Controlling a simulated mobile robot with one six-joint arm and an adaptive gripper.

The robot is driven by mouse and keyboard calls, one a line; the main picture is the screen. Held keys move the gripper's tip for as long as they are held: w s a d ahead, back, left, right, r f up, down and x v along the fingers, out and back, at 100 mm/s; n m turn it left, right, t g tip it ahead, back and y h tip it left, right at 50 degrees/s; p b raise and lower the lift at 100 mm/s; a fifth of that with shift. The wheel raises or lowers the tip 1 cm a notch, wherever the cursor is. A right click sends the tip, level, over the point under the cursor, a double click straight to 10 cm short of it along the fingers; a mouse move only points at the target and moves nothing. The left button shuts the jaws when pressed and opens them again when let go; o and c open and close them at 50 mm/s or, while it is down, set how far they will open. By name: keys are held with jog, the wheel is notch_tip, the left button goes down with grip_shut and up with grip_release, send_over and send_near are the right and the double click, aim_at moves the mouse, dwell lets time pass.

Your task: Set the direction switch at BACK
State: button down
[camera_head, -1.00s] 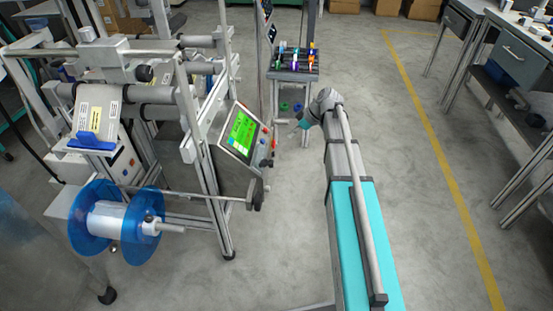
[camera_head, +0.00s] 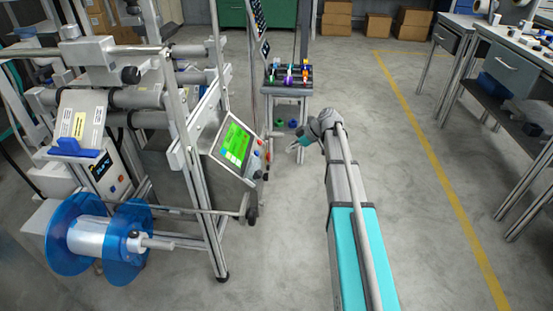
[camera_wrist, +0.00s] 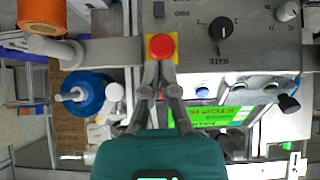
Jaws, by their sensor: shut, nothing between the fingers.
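My gripper (camera_wrist: 160,72) is shut and empty, its fingertips just below the red round button on a yellow base (camera_wrist: 161,47) in the wrist view. A small black switch piece (camera_wrist: 158,9) sits at the top edge of that view, beside an upside-down label. It may be the direction switch; its setting is too small to tell. A black knob marked RATE (camera_wrist: 221,28) is to its right.
The machine has a green screen (camera_head: 235,142), a blue reel (camera_head: 100,240) and a protruding bar (camera_head: 190,210) near the panel. A small stand with colourful items (camera_head: 288,78) is behind my gripper. Floor to the right is clear up to the benches (camera_head: 510,70).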

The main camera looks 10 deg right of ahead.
jog(key=shift+f, duration=0.15)
jog(key=b, duration=0.5)
send_near(267, 166)
jog(key=x, duration=0.4)
jog(key=shift+w, duration=0.15)
jog(key=shift+b+x, duration=1)
jog(key=shift+x, duration=0.5)
jog(key=shift+a, duration=0.1)
